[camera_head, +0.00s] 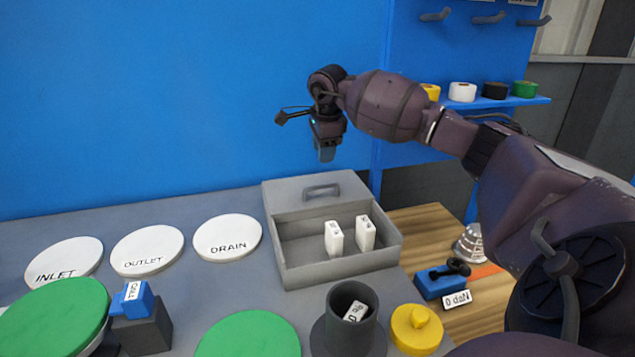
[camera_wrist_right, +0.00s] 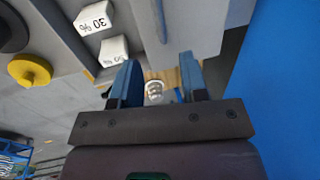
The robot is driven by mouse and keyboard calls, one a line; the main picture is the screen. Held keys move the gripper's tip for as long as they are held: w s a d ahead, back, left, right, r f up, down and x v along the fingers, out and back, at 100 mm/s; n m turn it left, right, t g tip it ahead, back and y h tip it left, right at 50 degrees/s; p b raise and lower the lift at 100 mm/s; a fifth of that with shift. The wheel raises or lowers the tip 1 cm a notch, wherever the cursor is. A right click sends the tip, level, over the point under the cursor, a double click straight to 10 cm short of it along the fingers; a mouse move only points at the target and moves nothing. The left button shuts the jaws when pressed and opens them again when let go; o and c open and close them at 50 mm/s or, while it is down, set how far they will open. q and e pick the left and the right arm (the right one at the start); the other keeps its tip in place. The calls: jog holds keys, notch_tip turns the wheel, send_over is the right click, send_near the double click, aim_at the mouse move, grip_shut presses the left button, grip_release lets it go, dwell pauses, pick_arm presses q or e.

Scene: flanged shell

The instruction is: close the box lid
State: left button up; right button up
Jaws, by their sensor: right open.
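The grey box (camera_head: 283,262) stands on the grey worktop, its front part open, with two white blocks (camera_head: 334,240) inside. Its grey lid (camera_head: 345,186), with a bar handle (camera_head: 322,191), lies flat over the back part. My right gripper (camera_head: 325,156) is above and behind the lid, pointing down, open and empty, apart from the handle. In the right wrist view the open blue fingers (camera_wrist_right: 158,80) show near the lid (camera_wrist_right: 205,25), with the white blocks (camera_wrist_right: 95,18) to the left. My left gripper is not in view.
A dark cup (camera_head: 328,335) and a yellow knobbed plug (camera_head: 416,328) stand in front of the box. White discs (camera_head: 228,236) lie to its left. A blue device (camera_head: 432,285) and a metal bell (camera_head: 470,244) are at right. A blue wall (camera_head: 150,100) rises behind.

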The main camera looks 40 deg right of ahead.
aim_at(320, 186)
jog(key=f, duration=0.3)
jog(key=w+f, duration=0.1)
jog(key=f, duration=0.2)
jog(key=f+b, duration=0.1)
jog(key=f, duration=0.3)
jog(key=shift+w+d+f, duration=0.1)
jog(key=shift+w+d, duration=0.3)
grip_shut()
